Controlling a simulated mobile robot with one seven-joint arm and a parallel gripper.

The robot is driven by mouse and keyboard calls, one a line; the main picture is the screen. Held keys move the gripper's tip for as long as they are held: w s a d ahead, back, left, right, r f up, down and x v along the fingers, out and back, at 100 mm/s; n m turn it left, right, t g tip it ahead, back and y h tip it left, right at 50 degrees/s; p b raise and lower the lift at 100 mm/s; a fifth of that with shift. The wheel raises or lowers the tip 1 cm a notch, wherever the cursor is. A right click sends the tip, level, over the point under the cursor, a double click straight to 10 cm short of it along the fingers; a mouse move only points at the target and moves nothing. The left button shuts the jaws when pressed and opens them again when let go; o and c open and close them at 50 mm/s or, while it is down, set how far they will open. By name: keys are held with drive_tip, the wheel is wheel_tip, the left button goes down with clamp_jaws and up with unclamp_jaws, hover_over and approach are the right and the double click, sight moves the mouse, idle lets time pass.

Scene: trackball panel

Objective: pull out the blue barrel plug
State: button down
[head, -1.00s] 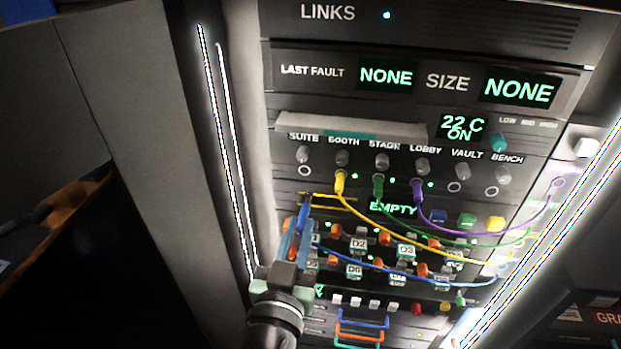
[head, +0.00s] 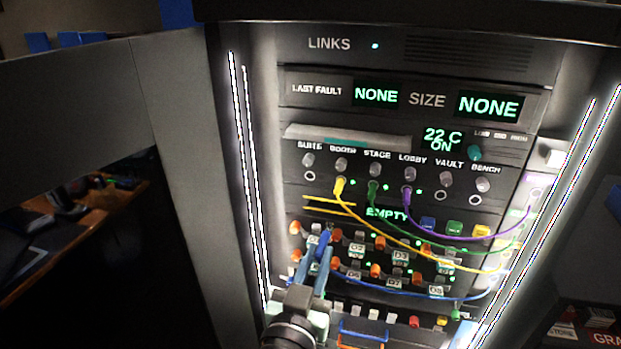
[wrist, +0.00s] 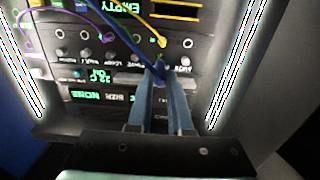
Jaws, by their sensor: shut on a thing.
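The blue barrel plug (head: 323,241) is between the fingertips of my gripper (head: 318,262), in front of the panel's lower left, below the yellow bars. My gripper is shut on it. The SUITE socket (head: 310,176) shows as a bare ring, with the plug apart from it. The blue cable (head: 400,294) sags from the plug toward the right side. In the wrist view the plug (wrist: 161,72) sits between the fingertips (wrist: 160,82), and the blue cable (wrist: 92,22) runs up and left. The plug's tip is hard to make out.
Yellow (head: 339,187), green (head: 373,189) and purple (head: 407,194) plugs sit in BOOTH, STAGE and LOBBY, with cables looping right. VAULT and BENCH show bare rings. Orange knobs and labelled modules lie behind my gripper. Bright light strips edge both sides.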

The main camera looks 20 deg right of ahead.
drive_tip(key=w+b, duration=0.5)
drive_tip(key=w, duration=0.5)
drive_tip(key=shift+w+b, duration=0.35)
drive_tip(key=shift+b, duration=0.05)
